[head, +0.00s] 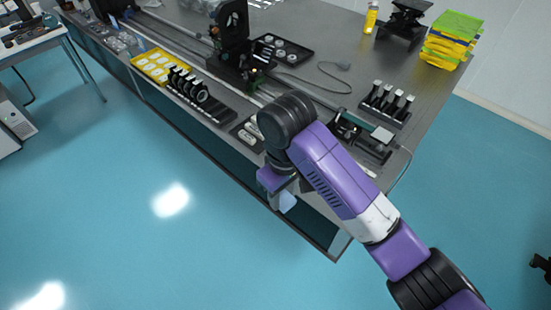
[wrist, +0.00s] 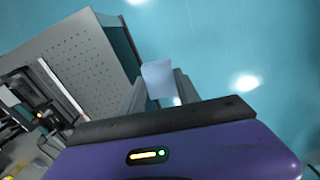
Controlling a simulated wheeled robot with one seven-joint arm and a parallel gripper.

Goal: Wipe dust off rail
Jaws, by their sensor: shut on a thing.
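My gripper (wrist: 160,90) is shut on a pale, thin wipe (wrist: 158,78), which stands up between the two fingers in the wrist view. In the head view my gripper (head: 281,188) hangs just off the table's near edge, over the floor, and the wipe (head: 288,202) shows below it. A long, slim metal rail (head: 179,35) runs lengthwise along the optical table, partly hidden by the black mounts and my arm. The wipe is apart from the rail. Dust on the rail cannot be made out.
The optical table (head: 325,62) carries a yellow tray (head: 150,63), a row of dark-mounted optics (head: 187,84), a black tray (head: 292,50), posts (head: 388,100) and a yellow bottle (head: 371,18). Yellow-green boxes (head: 452,40) stand at the far right. The blue floor before the table is clear.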

